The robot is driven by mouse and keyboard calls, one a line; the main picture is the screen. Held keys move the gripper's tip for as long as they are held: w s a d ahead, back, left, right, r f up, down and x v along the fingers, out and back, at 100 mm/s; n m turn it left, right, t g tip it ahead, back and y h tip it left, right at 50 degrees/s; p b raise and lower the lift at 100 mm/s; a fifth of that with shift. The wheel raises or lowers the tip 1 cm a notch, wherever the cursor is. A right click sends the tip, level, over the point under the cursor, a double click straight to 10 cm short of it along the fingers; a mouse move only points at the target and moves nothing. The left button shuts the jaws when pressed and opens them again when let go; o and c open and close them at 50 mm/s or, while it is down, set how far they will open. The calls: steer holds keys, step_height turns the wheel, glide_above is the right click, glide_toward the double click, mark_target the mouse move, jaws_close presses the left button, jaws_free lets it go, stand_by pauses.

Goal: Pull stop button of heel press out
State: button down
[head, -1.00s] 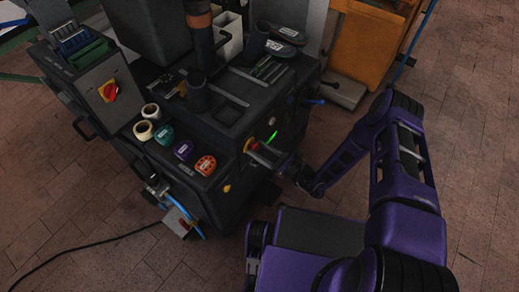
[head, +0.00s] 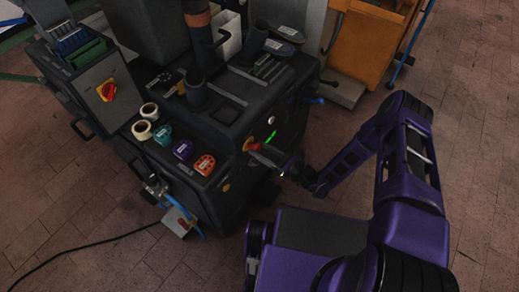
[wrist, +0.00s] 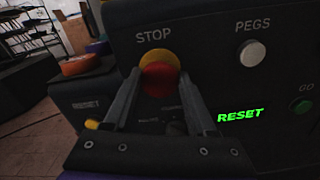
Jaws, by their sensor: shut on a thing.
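The stop button is a red cap on a yellow collar on the dark front panel of the heel press, under the word STOP. It is in the middle of the wrist view (wrist: 160,80) and small in the head view (head: 248,144). My gripper (wrist: 158,76) has one finger on each side of the red cap and is shut on it. In the head view my gripper (head: 257,149) reaches the press's front from the right. The heel press (head: 225,110) fills the middle left of the head view.
Right of the stop button are a white PEGS button (wrist: 251,53), a green RESET label (wrist: 241,115) and a GO button (wrist: 302,106). Tape rolls and coloured pieces lie on the press's left ledge. An orange cabinet (head: 362,50) stands behind. Floor at right is clear.

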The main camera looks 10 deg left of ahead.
steer(key=shift+s+d+f, duration=0.1)
steer(key=shift+d, duration=0.05)
steer(key=shift+c, duration=1)
jaws_free()
steer(key=v, duration=1.7)
steer(key=shift+d+p, duration=0.25)
steer(key=shift+p, duration=0.05)
steer(key=shift+s, duration=0.1)
